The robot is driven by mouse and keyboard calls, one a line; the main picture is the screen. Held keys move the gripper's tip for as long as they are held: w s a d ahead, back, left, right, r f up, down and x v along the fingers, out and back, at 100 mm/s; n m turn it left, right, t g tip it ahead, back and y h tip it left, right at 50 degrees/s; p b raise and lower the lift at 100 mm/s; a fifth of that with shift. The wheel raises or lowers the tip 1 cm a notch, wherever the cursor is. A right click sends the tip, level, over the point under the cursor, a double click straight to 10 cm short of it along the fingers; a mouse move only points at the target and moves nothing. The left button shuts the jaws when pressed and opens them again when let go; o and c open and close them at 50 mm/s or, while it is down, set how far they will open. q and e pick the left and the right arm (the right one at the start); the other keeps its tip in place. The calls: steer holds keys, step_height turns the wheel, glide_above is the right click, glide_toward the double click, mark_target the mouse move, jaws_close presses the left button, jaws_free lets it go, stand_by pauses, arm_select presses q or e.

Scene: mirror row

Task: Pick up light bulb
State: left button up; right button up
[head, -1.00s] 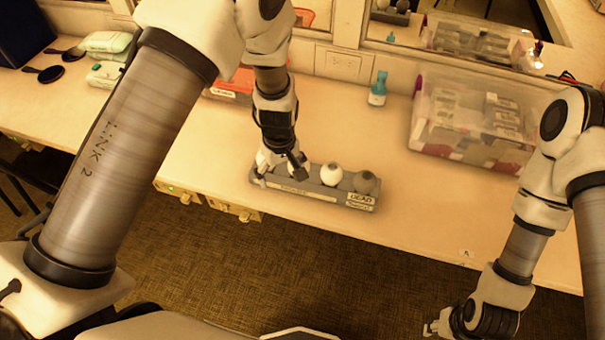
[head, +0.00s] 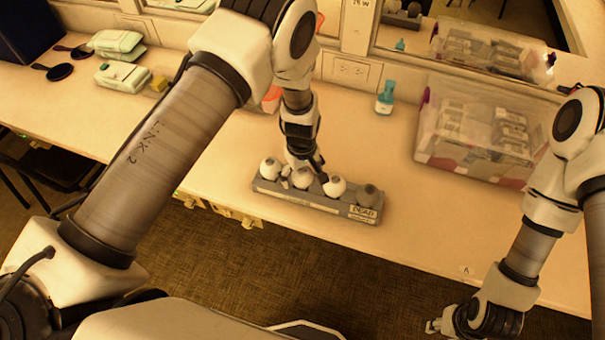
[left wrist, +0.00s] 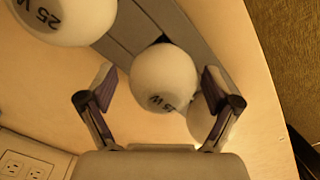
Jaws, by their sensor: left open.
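A grey tray (head: 315,203) with a "DEAD" label at its right end holds a row of bulbs on the counter. It has a white bulb (head: 270,168) at the left, two more white bulbs (head: 301,178) and (head: 335,187), and a dark grey one (head: 368,195) at the right. My left gripper (head: 303,176) is open around the second bulb. In the left wrist view its fingers stand either side of that bulb (left wrist: 163,80), with gaps showing. A "25 W" bulb (left wrist: 70,15) is upper left; another (left wrist: 200,118) is partly behind the right finger. My right gripper (head: 437,325) hangs low right, its jaws unclear.
Wipe packs (head: 122,76) and dark hand mirrors (head: 60,71) lie at the left. The mirror wall backs the counter.

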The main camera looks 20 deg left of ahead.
arm_select(q)
steer(key=shift+s+r, duration=0.15)
steer(key=shift+c, duration=1)
steer(key=c, duration=0.8)
steer(key=shift+c, duration=0.3)
